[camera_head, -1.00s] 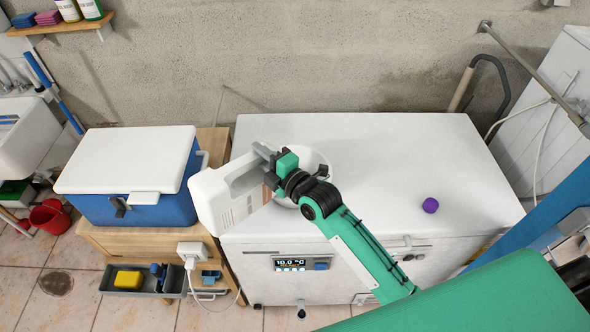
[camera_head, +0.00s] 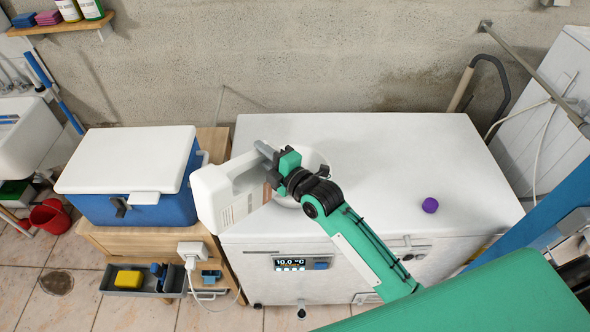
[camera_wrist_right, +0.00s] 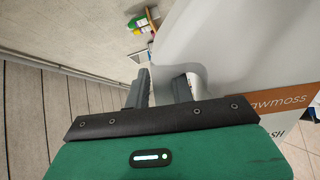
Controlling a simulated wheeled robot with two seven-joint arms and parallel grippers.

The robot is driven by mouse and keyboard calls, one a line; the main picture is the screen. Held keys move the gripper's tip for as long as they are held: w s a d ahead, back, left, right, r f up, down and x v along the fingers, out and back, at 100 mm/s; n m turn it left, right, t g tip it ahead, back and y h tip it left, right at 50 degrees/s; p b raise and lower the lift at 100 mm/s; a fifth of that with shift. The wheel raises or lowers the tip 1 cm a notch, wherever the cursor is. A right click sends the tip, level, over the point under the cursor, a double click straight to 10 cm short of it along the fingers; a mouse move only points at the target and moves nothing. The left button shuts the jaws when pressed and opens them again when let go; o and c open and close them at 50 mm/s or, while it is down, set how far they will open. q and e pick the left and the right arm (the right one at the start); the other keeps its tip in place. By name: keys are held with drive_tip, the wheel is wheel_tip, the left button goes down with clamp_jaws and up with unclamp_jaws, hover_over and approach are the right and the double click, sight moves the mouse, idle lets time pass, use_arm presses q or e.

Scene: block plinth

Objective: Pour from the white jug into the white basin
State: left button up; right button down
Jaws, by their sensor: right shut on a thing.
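The white jug (camera_head: 225,200), with a printed label, is held by my right gripper (camera_head: 266,158) at its handle. The jug leans over the left edge of the white chest. In the right wrist view the jug (camera_wrist_right: 235,50) fills the upper right, with its handle between the fingers. The white basin (camera_head: 314,156) sits on the chest top, right of the jug. My right wrist and gripper hide much of it. The jug's mouth and any liquid cannot be made out. My left gripper is not in view.
The white chest (camera_head: 420,160) has free room on its right, around a small purple round thing (camera_head: 430,205). A blue cooler with white lid (camera_head: 130,160) stands on a wooden stand to the left. A concrete wall (camera_head: 330,60) closes the back.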

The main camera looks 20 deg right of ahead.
drive_tip(key=shift+w+d+m, duration=0.2)
drive_tip(key=shift+d+m, duration=0.15)
drive_tip(key=shift+m, duration=0.05)
idle(1.7)
